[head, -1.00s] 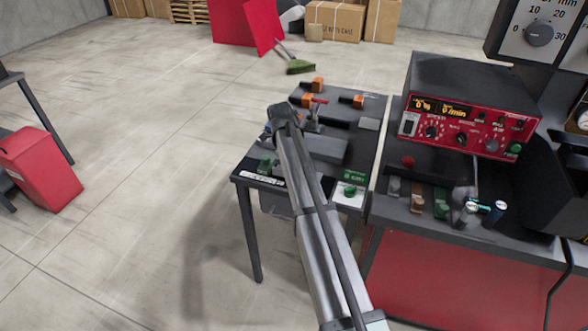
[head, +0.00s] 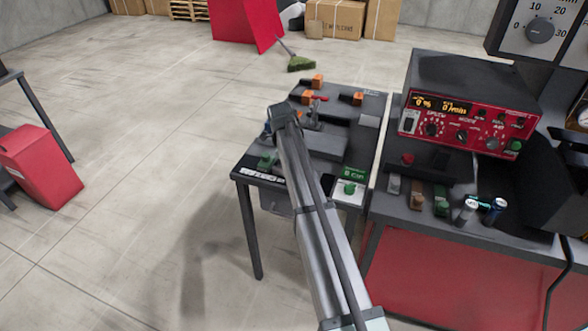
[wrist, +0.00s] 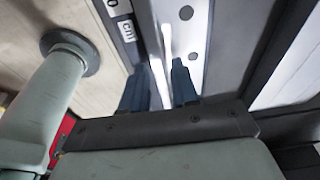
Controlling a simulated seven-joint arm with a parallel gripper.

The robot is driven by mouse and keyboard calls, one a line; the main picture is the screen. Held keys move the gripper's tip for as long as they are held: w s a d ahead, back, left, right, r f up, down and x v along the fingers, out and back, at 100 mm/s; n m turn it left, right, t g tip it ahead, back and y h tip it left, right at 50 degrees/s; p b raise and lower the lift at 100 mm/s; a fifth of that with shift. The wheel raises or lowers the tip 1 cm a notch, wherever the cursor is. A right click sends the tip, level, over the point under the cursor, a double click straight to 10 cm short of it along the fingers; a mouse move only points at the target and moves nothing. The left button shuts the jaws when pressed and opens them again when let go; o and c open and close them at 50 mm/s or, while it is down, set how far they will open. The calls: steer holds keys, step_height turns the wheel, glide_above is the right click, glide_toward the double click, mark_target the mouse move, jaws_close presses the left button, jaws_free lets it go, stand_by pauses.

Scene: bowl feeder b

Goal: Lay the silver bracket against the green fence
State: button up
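My gripper (wrist: 161,88) shows in the wrist view as two dark blue fingers close together, with a bright silvery strip between them. The strip looks like the silver bracket (wrist: 160,75), held between the fingers; its full shape is hidden. In the head view my arm reaches over the small dark table (head: 263,181), and it hides the fingers and the bracket. A green piece (head: 267,162) stands at that table's front left, left of my arm. I cannot tell whether it is the green fence.
Orange blocks (head: 358,98) and a red-handled clamp (head: 318,98) sit toward the table's back. A green button (head: 349,188) is at its front right. On the right a bench carries a red control box (head: 468,128), small blocks and two cans (head: 466,212).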

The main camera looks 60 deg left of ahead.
steer(key=shift+o, duration=1)
steer(key=shift+r, duration=0.1)
steer(key=v, duration=1.3)
steer(key=shift+r, duration=0.35)
